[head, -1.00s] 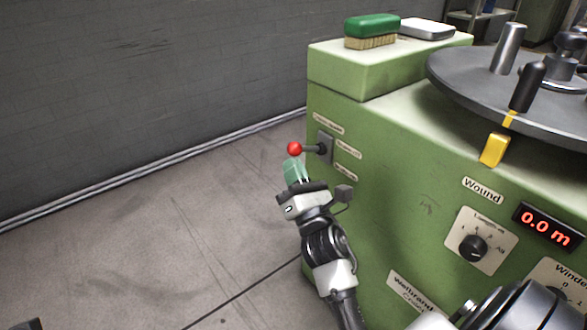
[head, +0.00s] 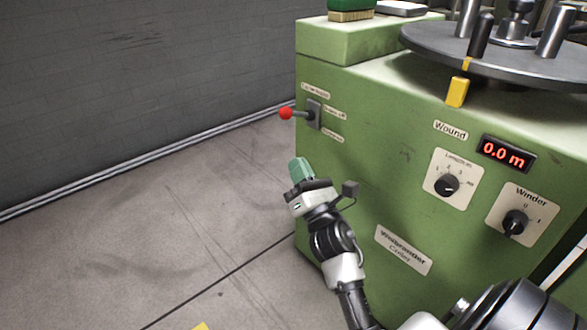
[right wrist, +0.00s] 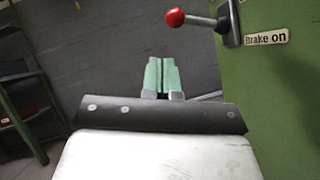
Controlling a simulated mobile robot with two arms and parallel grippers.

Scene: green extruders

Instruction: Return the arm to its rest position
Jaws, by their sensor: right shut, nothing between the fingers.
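My right gripper (head: 301,168) has green fingers that are shut with nothing between them. It is in front of the green machine (head: 375,150), below and apart from the red-knobbed lever (head: 286,113). In the right wrist view the shut fingers (right wrist: 161,75) point toward a grey wall, and the red knob (right wrist: 175,17) is above and to the right of them. The lever sticks out to the left from its plate, beside a "Brake on" label (right wrist: 266,38). My left gripper is not in view.
The machine carries a dial (head: 447,185), a Winder switch (head: 515,222) and a display (head: 504,154) reading 0.0 m. A grey turntable (head: 490,62) is on top. Open floor (head: 150,230) lies to the left. A shelf frame (right wrist: 22,110) stands at the left of the right wrist view.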

